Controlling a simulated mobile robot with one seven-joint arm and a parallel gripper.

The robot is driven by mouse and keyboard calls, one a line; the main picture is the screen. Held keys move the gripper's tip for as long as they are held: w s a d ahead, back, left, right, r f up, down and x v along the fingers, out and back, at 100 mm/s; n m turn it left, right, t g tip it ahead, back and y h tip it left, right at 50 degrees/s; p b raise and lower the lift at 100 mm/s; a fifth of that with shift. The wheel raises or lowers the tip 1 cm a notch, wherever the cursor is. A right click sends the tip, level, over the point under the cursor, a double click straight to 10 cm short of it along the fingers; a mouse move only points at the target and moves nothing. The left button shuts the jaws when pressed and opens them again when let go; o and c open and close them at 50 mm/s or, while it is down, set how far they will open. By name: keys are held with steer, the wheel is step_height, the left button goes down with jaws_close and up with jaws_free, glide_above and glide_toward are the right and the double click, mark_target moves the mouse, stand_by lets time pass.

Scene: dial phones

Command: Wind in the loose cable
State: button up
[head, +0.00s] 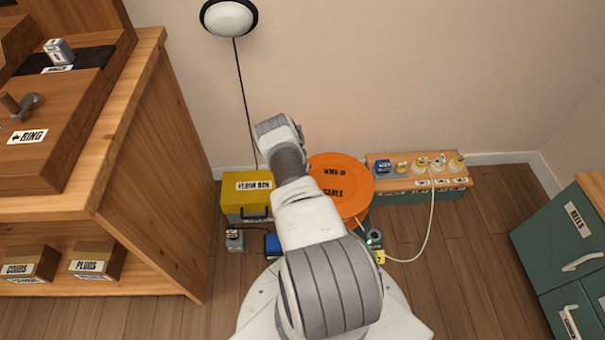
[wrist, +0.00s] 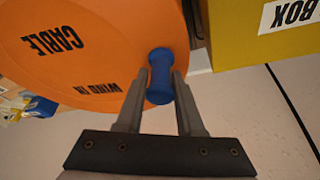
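The orange cable reel (head: 347,187), marked "WIND IN" and "CABLE", stands near the wall in the head view and fills the upper left of the wrist view (wrist: 85,50). A blue crank handle (wrist: 160,78) sticks out from its face near the rim. My gripper (wrist: 162,75) has one finger on each side of this handle, with no clear gap, and looks shut on it. In the head view my arm hides the handle and the fingers. The loose pale cable (head: 428,225) runs from a plug on the socket box down over the floor in a curve to the reel.
A yellow-lidded box (head: 245,185) stands left of the reel. The socket box (head: 415,180) with several plugs stands to its right. A wooden cabinet (head: 140,180) is at left, a green drawer unit (head: 565,240) at right.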

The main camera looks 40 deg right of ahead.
jaws_close()
stand_by(1.1)
